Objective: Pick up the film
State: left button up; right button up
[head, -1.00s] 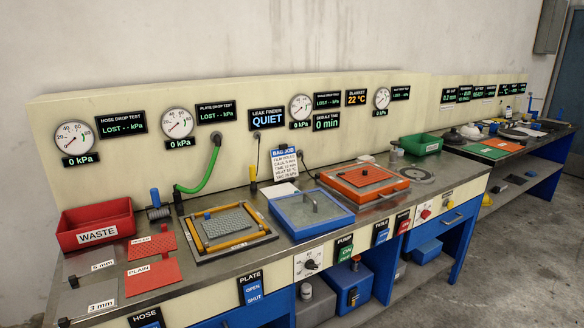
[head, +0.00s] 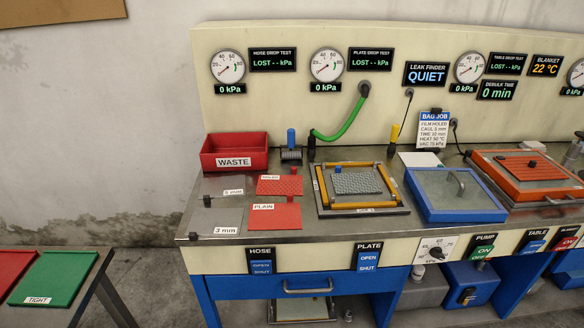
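Two flat red sheets lie on the metal bench top, right of the clear plates. The rear sheet (head: 284,188) is labelled HOLED and has a dotted surface. The front sheet (head: 277,220) is labelled PLAIN and looks smooth. Each has a small red tab at its back edge. The job card (head: 433,130) on the back panel names a holed film. Neither of my grippers is in view.
Clear plates marked 5 mm and 3 mm (head: 226,216) lie left of the sheets. A red WASTE bin (head: 235,151) stands behind them. A yellow-edged frame with a grey plate (head: 398,209) and a blue tray (head: 482,216) are to the right.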

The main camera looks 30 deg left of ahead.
aim_at(268, 185)
jog(key=u, duration=1.3)
